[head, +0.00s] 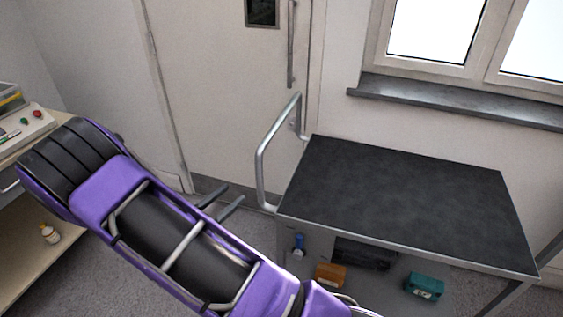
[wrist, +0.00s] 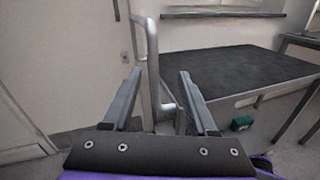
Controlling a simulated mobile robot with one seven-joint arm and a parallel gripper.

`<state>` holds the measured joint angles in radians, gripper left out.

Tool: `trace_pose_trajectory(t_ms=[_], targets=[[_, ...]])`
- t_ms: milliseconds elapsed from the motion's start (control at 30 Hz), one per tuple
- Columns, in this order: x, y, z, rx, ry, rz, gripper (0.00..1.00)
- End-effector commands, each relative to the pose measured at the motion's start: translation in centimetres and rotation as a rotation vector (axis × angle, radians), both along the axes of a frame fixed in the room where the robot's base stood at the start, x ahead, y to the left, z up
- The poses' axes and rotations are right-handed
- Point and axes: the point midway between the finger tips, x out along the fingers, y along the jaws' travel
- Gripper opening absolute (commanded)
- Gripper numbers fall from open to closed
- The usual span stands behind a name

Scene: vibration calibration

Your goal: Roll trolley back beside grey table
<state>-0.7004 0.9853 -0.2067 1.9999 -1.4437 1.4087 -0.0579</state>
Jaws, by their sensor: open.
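The trolley (head: 400,195) has a black top and stands below the window; its top also shows in the wrist view (wrist: 230,70). Its bent silver push handle (head: 262,165) rises at its left end. My gripper (head: 235,192) is open and empty, just left of the handle in the head view. In the wrist view the handle (wrist: 153,70) appears between the two open fingers, beyond them; I see no contact. A grey frame (wrist: 300,42) at the right edge of the wrist view may belong to the grey table, but too little shows to tell.
A door (head: 225,90) is behind the handle. An orange box (head: 330,275), a teal box (head: 424,287) and a blue bottle (head: 298,245) show below the trolley top. A bench with a device (head: 30,125) stands at left. A window sill (head: 450,105) juts out above the trolley.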

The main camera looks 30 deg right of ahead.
Motion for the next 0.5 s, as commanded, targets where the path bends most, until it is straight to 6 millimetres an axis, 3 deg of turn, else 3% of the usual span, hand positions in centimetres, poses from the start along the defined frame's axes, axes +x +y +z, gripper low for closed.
trace_pose_trajectory(t_ms=[100,267,500], targets=[[0.3,0.6,-1.3,-0.059,0.085,0.075,0.58],[0.9,0.2,-1.6,-0.077,0.109,0.1,0.58],[3.2,-3.6,-1.6,-0.075,0.106,0.094,0.58]])
